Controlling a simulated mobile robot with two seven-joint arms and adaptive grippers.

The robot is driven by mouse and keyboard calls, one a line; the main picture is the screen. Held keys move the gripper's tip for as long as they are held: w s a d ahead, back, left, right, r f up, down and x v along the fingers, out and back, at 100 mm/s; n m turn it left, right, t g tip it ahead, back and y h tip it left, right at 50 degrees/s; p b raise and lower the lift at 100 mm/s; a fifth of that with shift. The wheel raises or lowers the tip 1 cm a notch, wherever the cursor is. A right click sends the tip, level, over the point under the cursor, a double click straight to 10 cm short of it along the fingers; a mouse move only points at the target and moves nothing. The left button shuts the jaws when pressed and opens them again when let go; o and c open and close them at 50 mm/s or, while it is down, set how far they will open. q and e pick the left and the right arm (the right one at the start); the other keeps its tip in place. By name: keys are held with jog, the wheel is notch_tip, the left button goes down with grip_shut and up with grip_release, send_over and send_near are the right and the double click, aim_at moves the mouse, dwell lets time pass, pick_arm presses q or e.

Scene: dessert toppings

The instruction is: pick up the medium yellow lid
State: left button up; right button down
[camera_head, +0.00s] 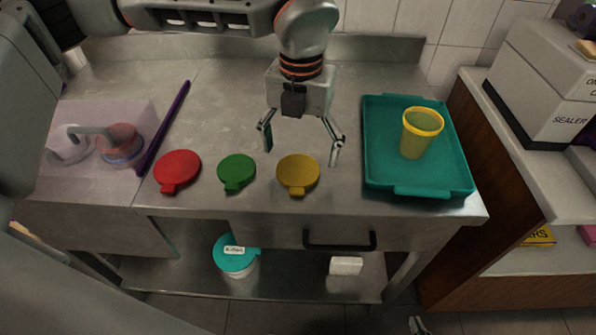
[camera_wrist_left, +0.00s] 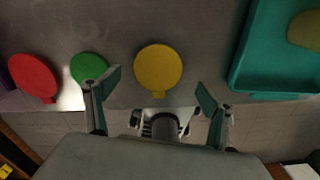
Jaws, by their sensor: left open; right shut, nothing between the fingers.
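The yellow lid (camera_head: 298,173), round with a small tab, lies flat on the steel counter. It is the rightmost of three lids in a row. My left gripper (camera_head: 301,157) is open and empty above it, with its fingers pointing down and spread to either side. In the left wrist view the yellow lid (camera_wrist_left: 158,70) shows between the two open fingertips (camera_wrist_left: 158,84), with no contact visible. A small tip of my right gripper (camera_head: 418,325) shows at the bottom edge of the head view, shut and empty, away from the counter.
A green lid (camera_head: 236,172) and a red lid (camera_head: 177,170) lie left of the yellow one. A teal tray (camera_head: 377,150) holding a yellow cup (camera_head: 418,144) is at right. A purple stick (camera_head: 165,128) lies at left. The drawer handle (camera_head: 340,245) juts out below.

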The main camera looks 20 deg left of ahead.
aim_at(298, 170)
pick_arm(q)
jog(key=f, duration=0.3)
jog(key=shift+s+a+f, duration=0.15)
jog(key=shift+a+f, duration=0.1)
jog(key=shift+f, duration=0.25)
jog(key=c, duration=0.8)
jog(key=shift+c, duration=0.2)
pick_arm(e)
jog(key=shift+w+r, duration=0.3)
jog(key=shift+w, duration=0.3)
pick_arm(q)
jog(key=shift+r, duration=0.2)
pick_arm(e)
jog(key=shift+s+f, duration=0.1)
jog(key=shift+s, duration=0.05)
